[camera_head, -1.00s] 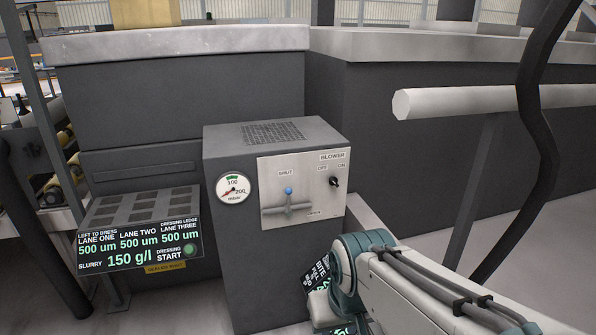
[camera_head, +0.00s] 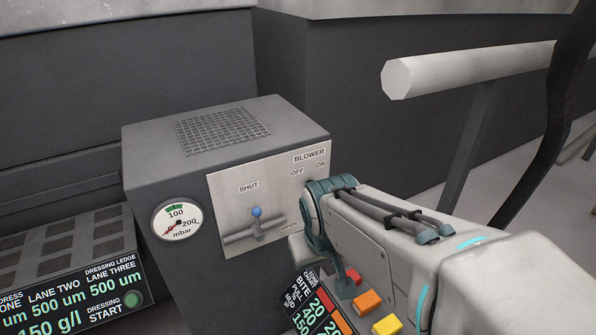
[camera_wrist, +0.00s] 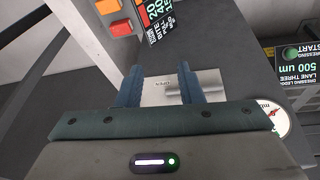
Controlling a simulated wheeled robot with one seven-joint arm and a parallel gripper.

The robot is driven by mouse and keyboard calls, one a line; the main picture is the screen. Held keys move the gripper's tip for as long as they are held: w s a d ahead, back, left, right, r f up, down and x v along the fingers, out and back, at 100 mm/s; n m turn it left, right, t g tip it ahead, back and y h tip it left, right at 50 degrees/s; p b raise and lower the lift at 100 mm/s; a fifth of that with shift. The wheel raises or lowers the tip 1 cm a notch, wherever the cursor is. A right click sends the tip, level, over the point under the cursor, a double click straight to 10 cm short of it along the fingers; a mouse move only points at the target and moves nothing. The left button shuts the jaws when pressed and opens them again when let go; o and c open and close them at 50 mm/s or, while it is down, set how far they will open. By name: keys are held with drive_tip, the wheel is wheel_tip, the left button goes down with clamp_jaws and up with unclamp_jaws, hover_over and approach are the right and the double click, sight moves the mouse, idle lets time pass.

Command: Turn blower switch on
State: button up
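The silver blower panel (camera_head: 226,194) is on the front of a grey box, with BLOWER, OFF and ON printed at its upper right. The blower switch is hidden behind my arm in the head view, and I cannot make it out in the wrist view. A lever with a blue knob (camera_head: 257,212) sits on the same panel between SHUT and OPEN. In the wrist view my gripper (camera_wrist: 160,92) has its two blue fingers spread apart with nothing visible held. Part of the panel (camera_wrist: 208,82) shows between and beyond them. I cannot tell whether they touch it.
A round pressure gauge (camera_head: 175,221) is left of the panel. A dressing display (camera_head: 75,290) stands at lower left. Another display (camera_head: 318,308) with orange (camera_head: 367,302) and yellow (camera_head: 387,325) buttons lies below my arm. A pale rail (camera_head: 470,68) runs at upper right.

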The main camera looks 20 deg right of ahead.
drive_tip(key=w+d+f+n+t+b, duration=0.8)
drive_tip(key=w+d+f, duration=0.4)
drive_tip(key=w+f, duration=0.4)
wheel_tip(320, 180, up, 5)
drive_tip(key=w+d+n+t+y+b, duration=0.1)
drive_tip(key=d+n+t+y+b, duration=0.1)
drive_tip(key=t+y+b, duration=0.3)
drive_tip(key=w+a+t+b, duration=0.1)
drive_tip(key=w+a+b, duration=0.1)
drive_tip(key=w, duration=1.1)
drive_tip(key=shift+a+f+h+b, duration=0.15)
drive_tip(key=shift+a+h+b, duration=0.15)
drive_tip(key=shift+b, duration=0.3)
drive_tip(key=shift+w, duration=0.1)
clamp_jaws()
